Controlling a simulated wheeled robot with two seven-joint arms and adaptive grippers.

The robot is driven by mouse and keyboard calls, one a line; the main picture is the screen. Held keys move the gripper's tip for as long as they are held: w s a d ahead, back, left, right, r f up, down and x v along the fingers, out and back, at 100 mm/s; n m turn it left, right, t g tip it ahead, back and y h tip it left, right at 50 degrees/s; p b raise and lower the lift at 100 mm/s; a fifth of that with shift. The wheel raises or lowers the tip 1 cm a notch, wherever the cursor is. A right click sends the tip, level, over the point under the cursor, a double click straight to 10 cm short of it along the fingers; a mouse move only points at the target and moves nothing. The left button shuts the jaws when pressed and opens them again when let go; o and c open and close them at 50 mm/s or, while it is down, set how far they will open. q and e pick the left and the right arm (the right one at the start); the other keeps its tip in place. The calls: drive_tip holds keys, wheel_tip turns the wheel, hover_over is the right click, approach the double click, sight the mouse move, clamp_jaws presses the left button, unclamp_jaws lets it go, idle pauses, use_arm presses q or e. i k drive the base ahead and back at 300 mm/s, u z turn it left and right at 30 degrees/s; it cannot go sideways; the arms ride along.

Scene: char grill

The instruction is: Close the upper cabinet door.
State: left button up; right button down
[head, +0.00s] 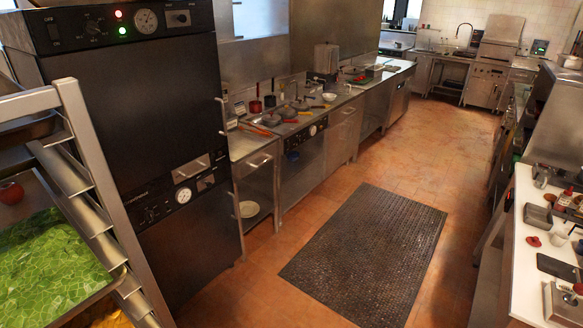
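A tall black cabinet stands at the left in the head view, with one control panel (110,25) at its top and a second control panel (175,200) lower down. The upper cabinet door (135,115) is a dark panel between them, with a handle (222,112) at its right edge. I see no clear gap around this door, but its dark surface makes it hard to tell whether it is fully shut. The lower door (190,255) is below. Neither of my grippers is in view.
A metal rack (95,170) with a tray of green leaves stands close at the left, overlapping the cabinet's left side. A dark mat (365,250) lies on the open tiled floor. Steel counters (335,130) run behind; a white counter (535,250) is at the right.

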sight(155, 107)
drive_tip(key=z, duration=0.2)
drive_tip(key=i, duration=0.8)
drive_tip(key=u, duration=0.6)
drive_tip(key=i, duration=0.65)
drive_tip(key=u, duration=0.85)
